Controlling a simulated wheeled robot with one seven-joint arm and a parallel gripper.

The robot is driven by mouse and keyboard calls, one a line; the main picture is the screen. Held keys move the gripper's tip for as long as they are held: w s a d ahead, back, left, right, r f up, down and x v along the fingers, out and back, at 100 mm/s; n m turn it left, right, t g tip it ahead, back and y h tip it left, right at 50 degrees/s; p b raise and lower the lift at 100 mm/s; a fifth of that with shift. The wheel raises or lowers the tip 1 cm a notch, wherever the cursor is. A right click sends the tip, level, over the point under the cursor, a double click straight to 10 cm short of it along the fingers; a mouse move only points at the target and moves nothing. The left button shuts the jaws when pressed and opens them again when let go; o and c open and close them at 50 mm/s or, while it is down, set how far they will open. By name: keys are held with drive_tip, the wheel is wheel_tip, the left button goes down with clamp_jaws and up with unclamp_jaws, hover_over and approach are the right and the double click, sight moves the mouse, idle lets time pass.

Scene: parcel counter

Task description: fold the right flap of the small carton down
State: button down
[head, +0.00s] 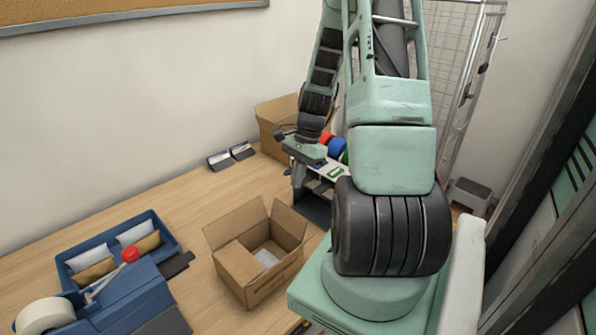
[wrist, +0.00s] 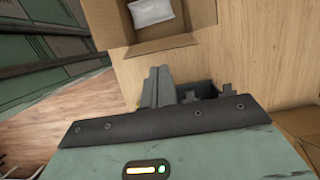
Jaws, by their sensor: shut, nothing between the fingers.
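The small carton (head: 272,284) stands open on the wooden counter, left of my arm in the head view. Its right flap (head: 290,221) stands up at the far right side. Another flap (head: 237,222) stands up at the back left, and a panel at the left front (head: 239,262) lies low over the opening. A white packet (wrist: 152,12) lies inside. My gripper (head: 298,187) is shut and empty, beyond the carton and to its right, apart from the flap. In the wrist view the shut fingers (wrist: 159,84) point toward the carton (wrist: 187,41), with a gap between.
A blue tray (head: 72,278) with several packets and a blue tape dispenser (head: 128,292) are on the left. A larger carton (head: 272,117) and coloured rolls (head: 336,146) stand behind my gripper. The counter left of the carton's back is clear.

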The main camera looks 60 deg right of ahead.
wheel_tip(320, 180, down, 9)
drive_tip(key=b, duration=0.8)
drive_tip(key=a, duration=0.1)
drive_tip(key=a+b, duration=0.1)
drive_tip(key=a, duration=0.1)
drive_tip(key=w+a+r, duration=0.1)
drive_tip(key=shift+a, duration=0.2)
drive_tip(key=w+a+f+b, duration=0.1)
drive_tip(key=a+f+b, duration=0.1)
drive_tip(key=a+f, duration=0.1)
drive_tip(key=shift+a+f, duration=0.4)
drive_tip(key=shift+a, duration=0.4)
drive_tip(key=shift+f+b, duration=0.1)
drive_tip(key=shift+b, duration=0.2)
wheel_tip(320, 180, up, 8)
drive_tip(key=p, duration=0.8)
drive_tip(key=shift+r, duration=0.25)
